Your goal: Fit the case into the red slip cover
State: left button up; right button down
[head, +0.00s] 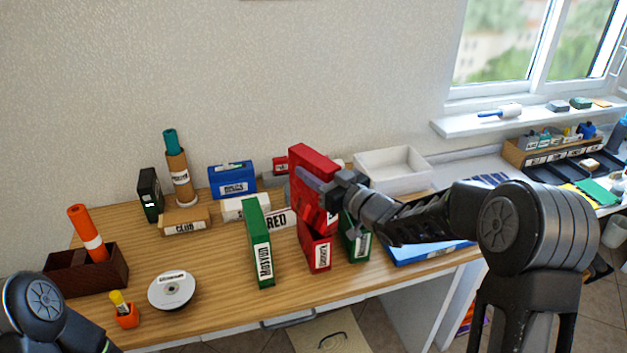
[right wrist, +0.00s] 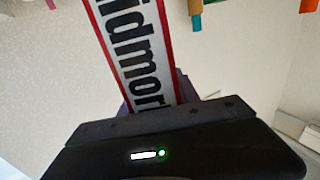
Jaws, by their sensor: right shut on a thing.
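My right gripper (head: 322,186) is shut on a tall red case (head: 312,160) and holds it upright above the table. In the right wrist view the red case (right wrist: 163,14) shows a white label with black letters reading "idmor", partly cut off. The red slip cover (head: 316,253) stands on the table directly below the case, with a white label on its front edge. The case's lower end overlaps the cover's top in the head view; I cannot tell whether it is inside the opening. Of my left arm only a link shows; its gripper is out of view.
A green case (head: 258,245) stands left of the cover, and another green one (head: 357,243) stands close on its right. A white "RED" sign (head: 276,219) is behind. A white bin (head: 393,168) and a blue tray (head: 430,250) lie to the right. A disc stack (head: 171,290) sits front left.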

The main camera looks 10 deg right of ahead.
notch_tip(320, 180, up, 10)
jog(key=shift+r+b, duration=0.1)
jog(key=shift+b, duration=0.45)
jog(key=shift+d, duration=0.1)
dwell(0.3)
